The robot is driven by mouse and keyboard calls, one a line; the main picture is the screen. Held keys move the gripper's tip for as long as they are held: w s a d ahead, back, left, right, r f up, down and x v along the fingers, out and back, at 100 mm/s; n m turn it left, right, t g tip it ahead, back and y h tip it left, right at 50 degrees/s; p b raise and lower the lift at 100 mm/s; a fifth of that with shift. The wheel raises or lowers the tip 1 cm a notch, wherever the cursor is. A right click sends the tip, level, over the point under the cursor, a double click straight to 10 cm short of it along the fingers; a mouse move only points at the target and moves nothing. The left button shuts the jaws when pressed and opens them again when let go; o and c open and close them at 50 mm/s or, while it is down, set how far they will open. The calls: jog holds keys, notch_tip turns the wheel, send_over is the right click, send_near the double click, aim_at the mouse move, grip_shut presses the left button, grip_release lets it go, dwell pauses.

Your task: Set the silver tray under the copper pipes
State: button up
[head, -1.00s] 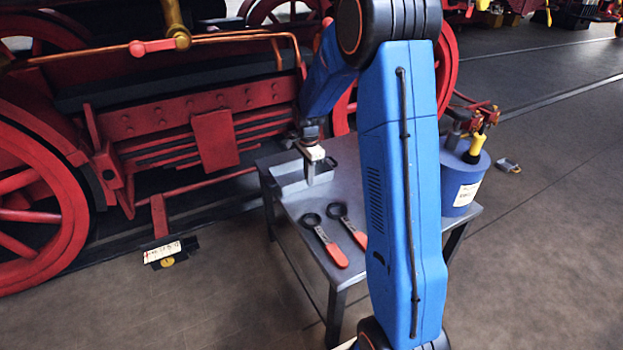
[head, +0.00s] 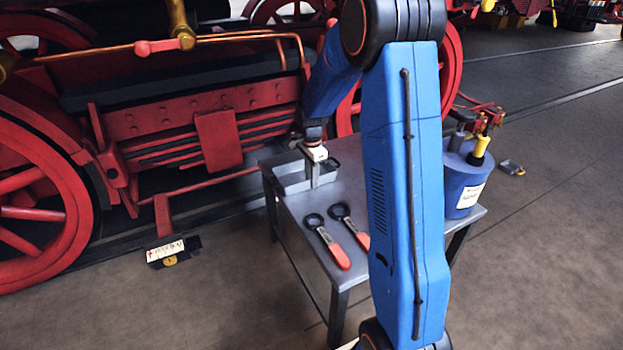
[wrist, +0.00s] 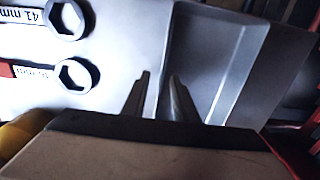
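The silver tray (head: 294,183) lies on the far left end of the grey metal table (head: 300,216). It also shows in the wrist view (wrist: 232,60). My gripper (head: 314,180) is down at the tray's near side. In the wrist view my gripper (wrist: 160,80) has its two fingers apart, one on each side of the tray's wall, with a visible gap between them. The copper pipes (head: 245,38) run along the red engine at the upper left, above and left of the table. Part of the tray is hidden behind my gripper.
Two ring spanners (head: 326,241) (head: 349,226) with red handles lie on the table near the tray. A blue can (head: 462,180) stands at the table's right end. A labelled block (head: 172,251) lies on the floor below the engine.

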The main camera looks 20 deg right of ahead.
notch_tip(320, 180, up, 12)
jog(key=f, duration=0.1)
jog(key=s+a+r+n+t, duration=0.1)
jog(key=s+a+r+n, duration=0.25)
jog(key=s+r, duration=0.5)
jog(key=s+a+n+t, duration=0.2)
jog(key=s+n, duration=0.5)
jog(key=s, duration=0.8)
jog(key=s+a+r+n+t, duration=0.1)
jog(key=s+a+n, duration=0.2)
jog(key=s+n, duration=0.4)
jog(key=s, duration=0.8)
jog(key=shift+a+t, duration=0.2)
jog(key=shift+t, duration=0.2)
